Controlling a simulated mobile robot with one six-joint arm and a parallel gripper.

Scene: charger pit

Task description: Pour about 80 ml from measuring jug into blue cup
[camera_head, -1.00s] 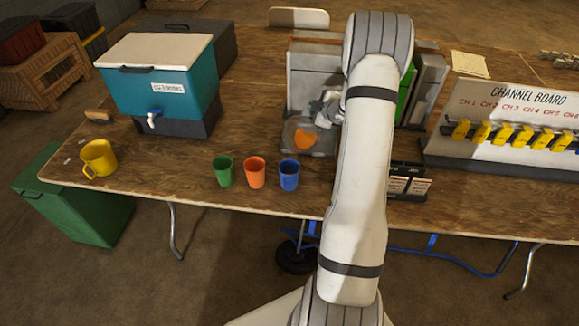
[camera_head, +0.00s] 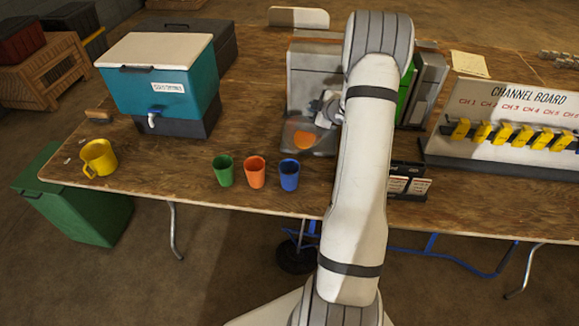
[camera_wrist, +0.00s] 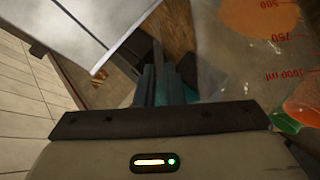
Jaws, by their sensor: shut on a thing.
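The measuring jug is clear, with red marks and orange liquid inside. In the head view the jug (camera_head: 292,128) is behind the blue cup, and its liquid shows as an orange patch. In the wrist view the jug (camera_wrist: 235,75) fills the right side, with marks 500, 750 and 1000 ml. My gripper (camera_head: 331,106) is shut on the jug at its right side; its dark fingers (camera_wrist: 167,88) show in the wrist view. The blue cup (camera_head: 289,181) stands upright near the table's front edge, apart from the jug. Its contents are too small to tell.
An orange cup (camera_head: 255,178) and a green cup (camera_head: 223,176) stand left of the blue cup. A yellow mug (camera_head: 99,158) and teal cooler (camera_head: 165,85) are farther left. A grey machine (camera_head: 312,82) is behind the jug. A small card stand (camera_head: 405,180) is right of my arm.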

